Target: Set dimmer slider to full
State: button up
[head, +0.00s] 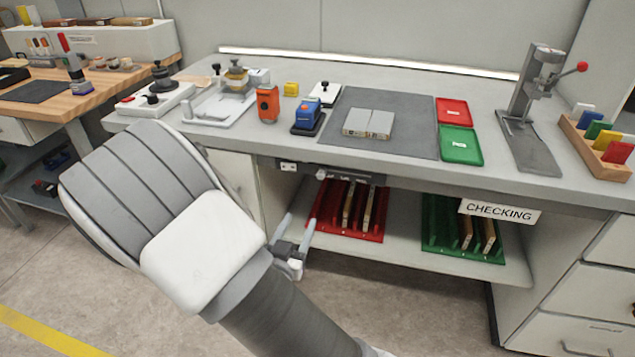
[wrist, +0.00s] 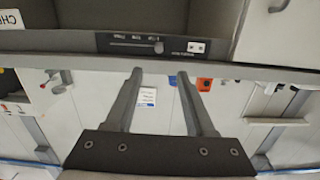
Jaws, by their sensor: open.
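The dimmer slider is a dark panel (head: 352,177) under the front edge of the grey bench. Its small pale knob (head: 321,174) is near the panel's left end. In the wrist view, which looks upside down, the panel (wrist: 122,48) has a light slot, and the knob (wrist: 158,47) is near the slot's right end. The small lettering is too blurred to read surely. My gripper (head: 299,220) is open and empty, in front of and below the bench edge. In the wrist view the fingertips (wrist: 160,72) are apart, with the knob just beyond the gap, untouched.
Below are a red rack (head: 325,222) and a green rack (head: 440,240) on a shelf, and a CHECKING sign (head: 500,211). The bench edge (head: 420,176) overhangs the panel. Floor in front is clear.

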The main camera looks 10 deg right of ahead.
jog(key=b, duration=0.2)
send_near(320, 177)
jog(key=shift+t, duration=0.3)
jog(key=x, duration=0.9)
jog(key=shift+d+f, duration=0.1)
jog(key=shift+f, duration=0.1)
grip_shut()
dwell(0.8)
